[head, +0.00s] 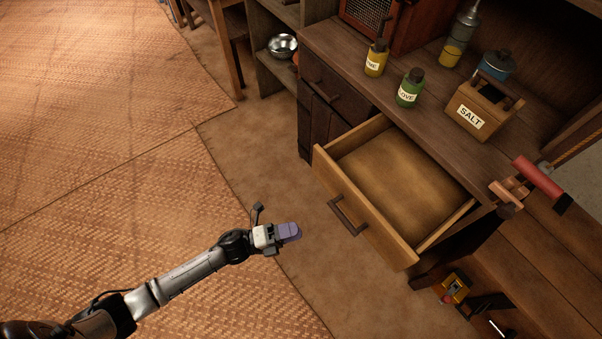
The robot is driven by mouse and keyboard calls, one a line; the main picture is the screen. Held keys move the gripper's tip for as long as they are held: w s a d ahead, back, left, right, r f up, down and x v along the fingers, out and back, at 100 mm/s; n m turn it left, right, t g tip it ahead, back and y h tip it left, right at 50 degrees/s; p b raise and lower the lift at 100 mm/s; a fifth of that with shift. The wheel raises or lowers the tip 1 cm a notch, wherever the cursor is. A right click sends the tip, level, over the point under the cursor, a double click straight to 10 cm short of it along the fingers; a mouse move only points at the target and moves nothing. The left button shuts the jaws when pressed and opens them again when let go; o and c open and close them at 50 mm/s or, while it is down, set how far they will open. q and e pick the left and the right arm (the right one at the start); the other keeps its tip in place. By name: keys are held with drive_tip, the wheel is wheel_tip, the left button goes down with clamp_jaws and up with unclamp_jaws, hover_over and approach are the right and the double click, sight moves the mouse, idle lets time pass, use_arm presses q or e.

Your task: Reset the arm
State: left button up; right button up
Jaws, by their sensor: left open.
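My left arm comes in from the lower left and reaches toward the middle of the picture. My left gripper (289,232) is open and appears empty, with purple-tipped fingers. It is in front of and to the left of an open wooden drawer (366,215), apart from its dark handle (347,216). The drawer is pulled well out of the cabinet, and the part of its inside that shows is empty. My right gripper is not in view.
On the cabinet top (425,118) stand a yellow bottle (375,62), a green bottle (409,89), a salt box (477,108) and a blue pot (496,65). A red-handled tool (540,178) lies at the right edge. Woven mats (110,130) cover the floor at left, which is clear.

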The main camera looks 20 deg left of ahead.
use_arm(q)
drive_tip(key=w+a+f+n+y, duration=0.2)
drive_tip(key=a+n+y, duration=0.3)
drive_tip(key=n+y, duration=0.35)
drive_tip(key=w+a+f+n+y, duration=0.25)
drive_tip(key=a+n+y, duration=0.25)
drive_tip(key=n+y, duration=0.4)
drive_tip(key=s+d+r+n+g+h+p, duration=0.1)
drive_tip(key=s+r+n+g+p, duration=0.35)
drive_tip(key=s+r, duration=0.5)
drive_tip(key=s+d+r+n+g+h+p, duration=0.1)
drive_tip(key=s+r+n+g+p, duration=0.4)
drive_tip(key=s, duration=0.8)
wheel_tip(320, 180, up, 38)
drive_tip(key=t+p, duration=0.1)
drive_tip(key=p, duration=3.7)
drive_tip(key=shift+w+d, duration=0.15)
drive_tip(key=shift+w, duration=0.05)
